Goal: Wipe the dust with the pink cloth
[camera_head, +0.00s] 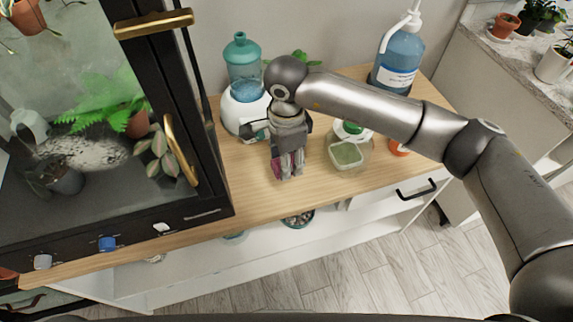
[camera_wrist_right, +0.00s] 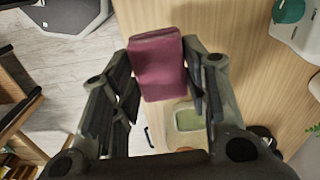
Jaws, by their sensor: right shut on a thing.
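My right gripper (camera_head: 289,166) reaches down over the wooden counter, in front of a white round appliance. It is shut on the pink cloth (camera_head: 277,168), which is mostly hidden by the fingers in the head view. In the right wrist view the cloth (camera_wrist_right: 157,65) is a folded, dark pink block between the two fingers (camera_wrist_right: 160,75). I cannot tell whether the cloth touches the counter. I make out no clear dust on the counter. A grey-white speckled patch (camera_head: 88,154) shows inside the glass cabinet; I cannot tell whether it is dust. My left gripper is out of view.
The black-framed glass cabinet (camera_head: 170,85) with brass handles holds plants at left. On the wooden counter (camera_head: 240,178) stand the white appliance (camera_head: 238,117), a teal bottle (camera_head: 241,55), a container with a green pad (camera_head: 347,154) and a blue pump bottle (camera_head: 398,60).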

